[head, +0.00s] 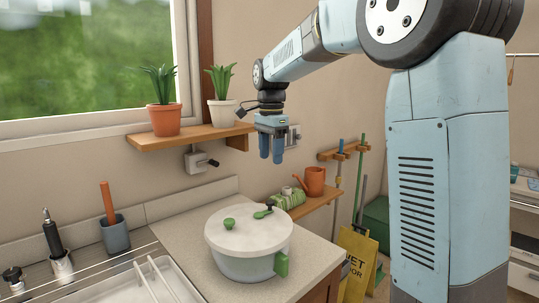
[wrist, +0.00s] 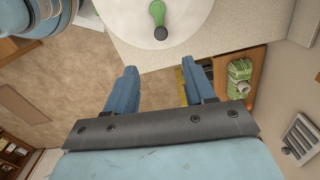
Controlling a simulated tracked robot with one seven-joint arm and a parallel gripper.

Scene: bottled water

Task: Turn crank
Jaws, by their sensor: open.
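A white pot-like container (head: 232,262) with a white lid (head: 240,232) stands on the counter. On the lid are a round green knob (head: 229,224) and a short green crank (head: 262,213) with a black knob at its end. The wrist view shows the green crank (wrist: 157,14) and its black knob at the top, beyond my fingertips. My gripper (head: 271,157) is open and empty, fingers pointing down, above and apart from the lid. It also shows in the wrist view (wrist: 160,72), with a clear gap between the blue fingers.
A grey wall fixture with a dark handle (head: 207,162) is under the plant shelf (head: 160,140). A lower shelf (head: 310,203) holds an orange watering can (head: 315,181). Counter space behind the container is clear.

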